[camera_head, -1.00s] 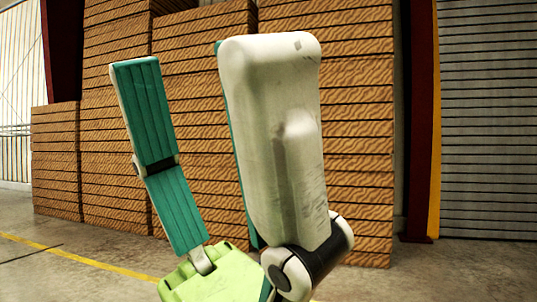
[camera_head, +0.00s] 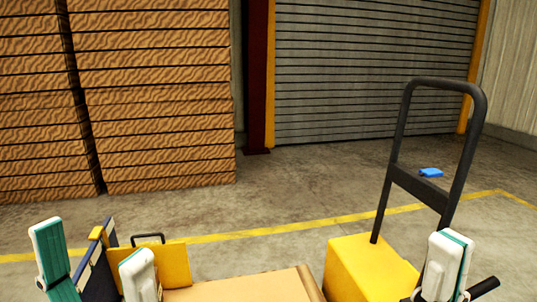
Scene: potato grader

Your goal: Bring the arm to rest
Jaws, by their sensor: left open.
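My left gripper (camera_head: 90,240) is at the lower left edge of the head view. Its two fingers, white with teal pads, stand apart with a wide gap, and I see nothing held between them. The rest of that arm is below the picture. My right gripper (camera_head: 447,262) shows at the lower right as white and teal finger parts pointing up. Its lower part is cut off, and I cannot tell how far apart its fingers are. It appears in front of the yellow cart's side.
A yellow box (camera_head: 365,270) with a black tube handle (camera_head: 478,130) stands at the right. A blue item (camera_head: 431,173) shows beyond it. A tan surface (camera_head: 250,288) and a yellow panel (camera_head: 174,262) are low in front. Stacked wooden crates (camera_head: 155,100) stand behind; open floor lies between.

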